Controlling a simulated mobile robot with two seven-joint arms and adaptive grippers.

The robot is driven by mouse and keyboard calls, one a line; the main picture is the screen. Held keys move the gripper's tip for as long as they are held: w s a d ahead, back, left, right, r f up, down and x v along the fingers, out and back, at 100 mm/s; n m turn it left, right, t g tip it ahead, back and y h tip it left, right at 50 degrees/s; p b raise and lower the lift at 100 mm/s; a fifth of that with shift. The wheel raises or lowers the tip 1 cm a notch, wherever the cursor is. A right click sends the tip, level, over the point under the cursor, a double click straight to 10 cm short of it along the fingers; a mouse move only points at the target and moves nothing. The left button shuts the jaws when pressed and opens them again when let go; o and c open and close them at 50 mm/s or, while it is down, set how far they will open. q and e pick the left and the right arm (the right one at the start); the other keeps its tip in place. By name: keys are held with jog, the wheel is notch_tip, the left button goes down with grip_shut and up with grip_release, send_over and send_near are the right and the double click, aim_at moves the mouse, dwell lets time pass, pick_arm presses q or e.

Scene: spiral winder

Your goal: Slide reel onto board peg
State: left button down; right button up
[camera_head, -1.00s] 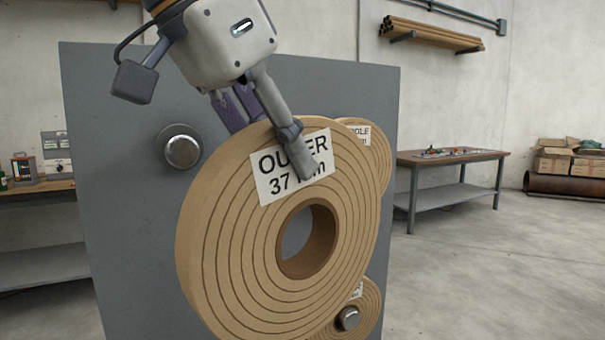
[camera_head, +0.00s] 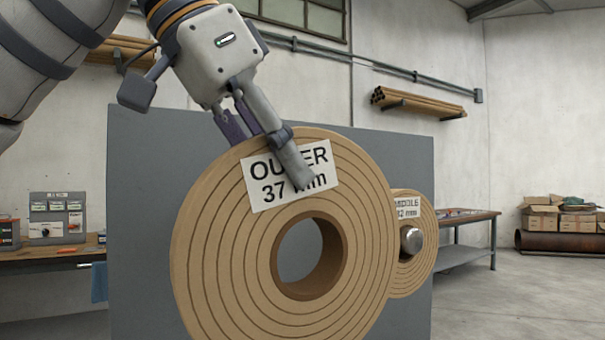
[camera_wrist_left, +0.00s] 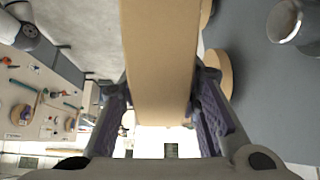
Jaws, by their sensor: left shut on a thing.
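The large tan reel (camera_head: 205,240) labelled "OUTER 37 mm" hangs upright in front of the grey board (camera_head: 150,160). My left gripper (camera_head: 276,150) is shut on its upper rim, with one finger over the label and the other partly hidden behind the reel. Grey board shows through the reel's hole, with no peg visible in it. In the left wrist view the reel's edge (camera_wrist_left: 160,60) runs between both fingers, and a bare silver peg (camera_wrist_left: 287,20) stands at upper right, apart from the reel. In the head view that peg is hidden. My right gripper is not in view.
A smaller reel (camera_head: 418,265) labelled "MIDDLE" sits on a silver peg (camera_head: 411,240) at the board's right, partly behind the large reel. A bench (camera_head: 45,255) stands left, a table (camera_head: 466,255) right. Boxes (camera_head: 560,215) stand far right.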

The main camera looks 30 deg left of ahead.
pick_arm(q)
jog(key=shift+a+r, duration=0.25)
jog(key=w+a, duration=0.3)
jog(key=a, duration=0.2)
jog(key=shift+a+f, duration=0.35)
jog(key=shift+f, duration=0.1)
jog(key=w+d+f+n+y, duration=0.15)
jog(key=w+f, duration=0.25)
jog(key=f, duration=0.5)
jog(key=w+d+f+n+y, duration=0.1)
jog(key=w+d+f+n, duration=0.1)
jog(key=w+f, duration=0.5)
jog(key=s+d+f+m, duration=0.1)
jog(key=s+d+f, duration=0.2)
jog(key=f, duration=0.5)
jog(key=s+d+f+h, duration=0.1)
jog(key=s+d+f, duration=0.3)
jog(key=f, duration=0.4)
jog(key=shift+m, duration=0.35)
